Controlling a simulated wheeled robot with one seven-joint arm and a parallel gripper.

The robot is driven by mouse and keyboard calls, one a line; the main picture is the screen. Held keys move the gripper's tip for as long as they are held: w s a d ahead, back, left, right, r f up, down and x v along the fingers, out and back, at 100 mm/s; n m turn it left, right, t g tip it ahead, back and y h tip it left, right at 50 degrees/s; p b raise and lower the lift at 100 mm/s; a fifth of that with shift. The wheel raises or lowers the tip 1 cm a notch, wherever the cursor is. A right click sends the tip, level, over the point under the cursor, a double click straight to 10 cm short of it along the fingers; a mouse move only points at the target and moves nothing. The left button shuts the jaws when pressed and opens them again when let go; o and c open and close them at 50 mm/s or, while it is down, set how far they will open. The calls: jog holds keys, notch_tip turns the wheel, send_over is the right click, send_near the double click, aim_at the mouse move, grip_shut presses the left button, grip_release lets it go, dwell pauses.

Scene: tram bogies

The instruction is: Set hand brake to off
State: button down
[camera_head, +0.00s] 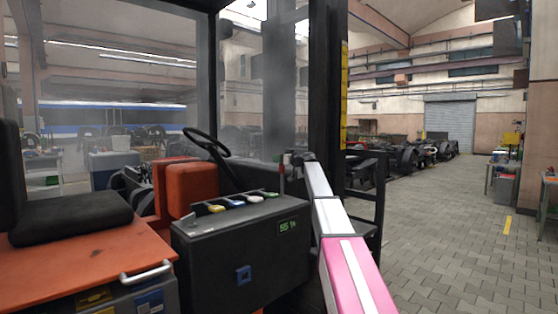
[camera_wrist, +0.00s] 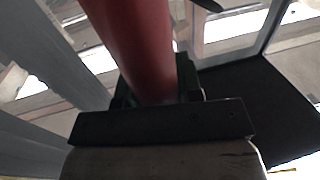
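The hand brake (camera_head: 281,181) is a thin red lever. It stands nearly upright beside the right end of the dark console in the head view. My gripper (camera_head: 288,159) is at its upper part. In the wrist view the lever is a thick red bar (camera_wrist: 135,45) running down between the dark greenish fingers of my gripper (camera_wrist: 155,88). The fingers lie close against both its sides and appear shut on it. The lever's lower end and its pivot are hidden in the wrist view.
The dark console (camera_head: 240,250) carries several coloured levers and a green display (camera_head: 287,227). A steering wheel (camera_head: 209,146) is behind it. A dark cab post (camera_head: 326,80) rises close behind my arm. An orange seat base (camera_head: 85,255) is at left. Paved floor (camera_head: 450,230) is open at right.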

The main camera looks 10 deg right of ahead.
jog(key=s+d+f+n+t+y, duration=0.1)
jog(key=s+d+f+t+y, duration=0.1)
jog(key=s+d+y, duration=0.3)
jog(key=shift+s+d+n+t, duration=0.4)
jog(key=shift+s+d+t, duration=0.35)
jog(key=shift+s, duration=1.1)
jog(key=shift+a, duration=0.1)
jog(key=c, duration=0.8)
grip_release()
jog(key=v, duration=1.1)
